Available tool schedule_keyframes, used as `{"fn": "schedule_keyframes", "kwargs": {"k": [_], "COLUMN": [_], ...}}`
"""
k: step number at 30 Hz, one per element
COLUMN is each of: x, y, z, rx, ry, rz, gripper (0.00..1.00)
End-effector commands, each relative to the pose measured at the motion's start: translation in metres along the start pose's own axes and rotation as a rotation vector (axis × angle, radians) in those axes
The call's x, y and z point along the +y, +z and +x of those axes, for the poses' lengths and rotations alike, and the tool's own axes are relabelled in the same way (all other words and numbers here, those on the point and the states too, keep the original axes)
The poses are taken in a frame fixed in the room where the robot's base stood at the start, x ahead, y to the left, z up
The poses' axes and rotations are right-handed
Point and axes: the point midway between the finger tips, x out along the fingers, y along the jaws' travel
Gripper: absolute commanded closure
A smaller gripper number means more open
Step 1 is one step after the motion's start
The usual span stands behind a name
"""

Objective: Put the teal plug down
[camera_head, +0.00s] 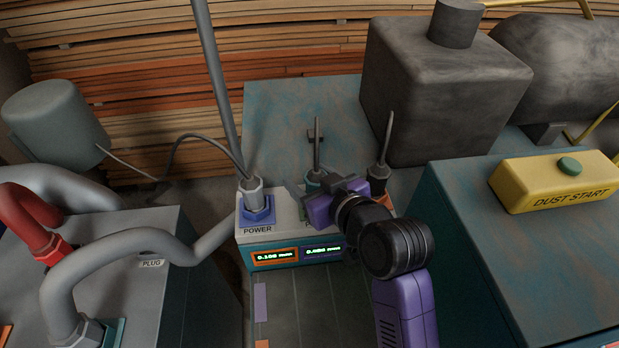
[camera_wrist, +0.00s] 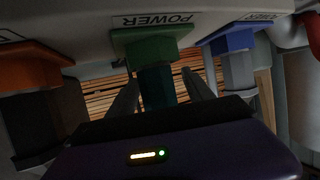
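The teal plug (camera_head: 314,178) stands upright with its dark cable rising from it, behind my gripper (camera_head: 322,192) in the head view. In the wrist view, the teal plug (camera_wrist: 157,86) is at the green socket (camera_wrist: 150,46) under the upside-down POWER label and looks seated in it. My gripper (camera_wrist: 159,84) has one finger on each side of the plug. Wood slats show through gaps beside the plug, so the fingers look open and apart from it. In the head view my gripper hides the socket and the plug's lower part.
A grey plug (camera_head: 253,193) sits in the blue socket (camera_head: 258,214) to the left. A dark plug (camera_head: 378,176) stands close on the right; the wrist view shows an orange socket (camera_wrist: 30,70). Their cables rise nearby. A teal cabinet with a yellow DUST START box (camera_head: 552,182) is at right.

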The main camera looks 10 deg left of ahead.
Motion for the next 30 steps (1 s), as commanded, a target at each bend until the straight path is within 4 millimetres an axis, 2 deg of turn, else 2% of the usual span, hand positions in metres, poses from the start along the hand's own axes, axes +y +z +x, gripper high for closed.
{"fn": "schedule_keyframes", "kwargs": {"k": [4,8,15,21,25,30], "x": [0.0,0.001,0.001,0.001,0.0,0.0], "y": [-0.003,-0.002,-0.002,-0.003,-0.003,-0.003], "z": [-0.003,-0.02,-0.07,-0.104,-0.116,-0.121], "rx": [0.001,0.0,0.001,0.001,0.0,0.0], "ry": [0.001,0.001,0.003,0.002,-0.001,-0.001], "rz": [0.0,0.0,0.0,0.0,0.0,-0.001], "gripper": [0.4,0.4,0.4,0.4,0.4,0.4]}}
